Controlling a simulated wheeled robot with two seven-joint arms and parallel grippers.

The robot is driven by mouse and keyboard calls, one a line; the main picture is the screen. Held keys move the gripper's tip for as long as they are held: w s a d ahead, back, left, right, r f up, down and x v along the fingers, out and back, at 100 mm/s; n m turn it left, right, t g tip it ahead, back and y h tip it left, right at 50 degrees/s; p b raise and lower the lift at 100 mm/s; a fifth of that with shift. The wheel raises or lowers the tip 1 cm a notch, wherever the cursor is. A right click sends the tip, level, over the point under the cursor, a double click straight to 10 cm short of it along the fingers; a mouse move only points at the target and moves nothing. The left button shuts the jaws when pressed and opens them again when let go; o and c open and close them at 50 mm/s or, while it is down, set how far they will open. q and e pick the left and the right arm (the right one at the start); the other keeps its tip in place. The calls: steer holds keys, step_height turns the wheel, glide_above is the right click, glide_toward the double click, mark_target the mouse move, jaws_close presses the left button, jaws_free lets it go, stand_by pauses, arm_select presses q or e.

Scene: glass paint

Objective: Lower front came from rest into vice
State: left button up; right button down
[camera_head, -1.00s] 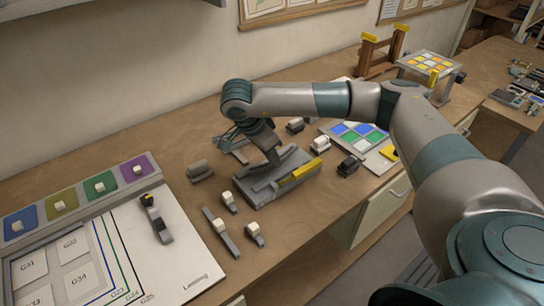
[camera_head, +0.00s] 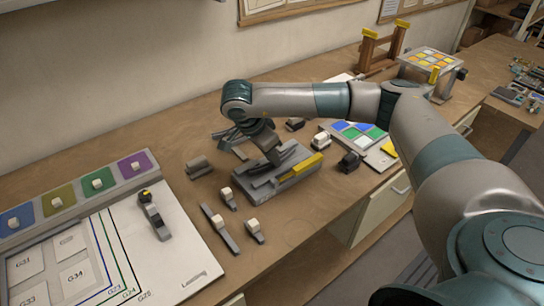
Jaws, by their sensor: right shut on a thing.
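The vice (camera_head: 296,178) is a grey block on the bench in the middle of the view, with a yellow bar along its right side. My right gripper (camera_head: 275,160) is low over the vice's jaws, its fingers pointing down. It is shut on the front came, which is too thin and too covered by the gripper to make out clearly. I cannot tell whether the came touches the jaws. A wooden stand with two yellow-topped posts (camera_head: 381,50) is at the back right; nothing is seen lying across it. My left gripper is not in view.
Several small clamps with pale knobs, one a long strip (camera_head: 220,228), lie in front of the vice. A dark block (camera_head: 350,162) and a coloured glass panel (camera_head: 358,133) stand to its right. A white pattern board (camera_head: 175,265) lies at left.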

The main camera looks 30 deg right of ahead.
steer(key=c, duration=1.8)
jaws_free()
steer(key=shift+o, duration=0.7)
steer(key=shift+w+f, duration=0.15)
steer(key=shift+s, duration=0.2)
